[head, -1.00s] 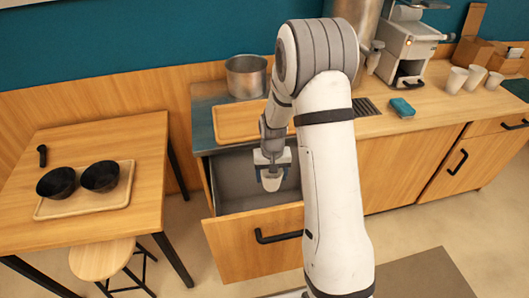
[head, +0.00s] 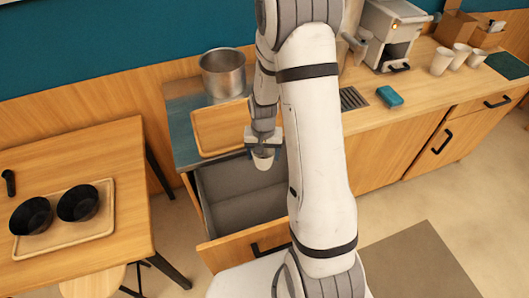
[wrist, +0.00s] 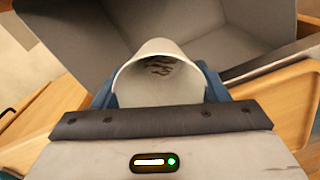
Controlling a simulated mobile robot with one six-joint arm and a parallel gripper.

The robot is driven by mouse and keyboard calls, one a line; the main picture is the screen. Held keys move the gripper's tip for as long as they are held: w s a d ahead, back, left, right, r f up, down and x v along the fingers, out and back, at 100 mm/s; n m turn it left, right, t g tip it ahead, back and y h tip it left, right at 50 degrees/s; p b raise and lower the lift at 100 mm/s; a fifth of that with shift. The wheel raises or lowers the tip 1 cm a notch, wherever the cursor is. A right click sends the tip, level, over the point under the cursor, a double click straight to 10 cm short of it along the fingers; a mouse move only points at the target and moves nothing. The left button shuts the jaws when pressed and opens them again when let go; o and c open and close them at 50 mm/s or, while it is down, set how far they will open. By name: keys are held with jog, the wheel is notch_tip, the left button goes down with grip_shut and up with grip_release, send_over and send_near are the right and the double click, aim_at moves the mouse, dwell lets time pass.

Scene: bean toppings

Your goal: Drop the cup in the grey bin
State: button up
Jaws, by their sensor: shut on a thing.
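My gripper (head: 263,150) is shut on a white cup (head: 263,161) and holds it above the back part of the open drawer. The grey bin (head: 240,201) is the grey interior of this pulled-out drawer below the counter. The grey bin (wrist: 90,45) lies beyond and below the cup there. My arm hides part of the drawer's right side.
A wooden tray (head: 222,128) and a metal pot (head: 224,75) stand on the counter behind the drawer. A blue sponge (head: 390,96) and several white cups (head: 441,62) are to the right. A table (head: 80,150) with two black bowls (head: 78,203) is at left.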

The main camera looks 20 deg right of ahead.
aim_at(264, 163)
notch_tip(264, 163, down, 6)
jog(key=b, duration=0.3)
jog(key=shift+r, duration=0.15)
jog(key=o, duration=1.1)
jog(key=shift+r, duration=0.15)
jog(key=shift+r+b, duration=0.55)
jog(key=shift+r, duration=3.25)
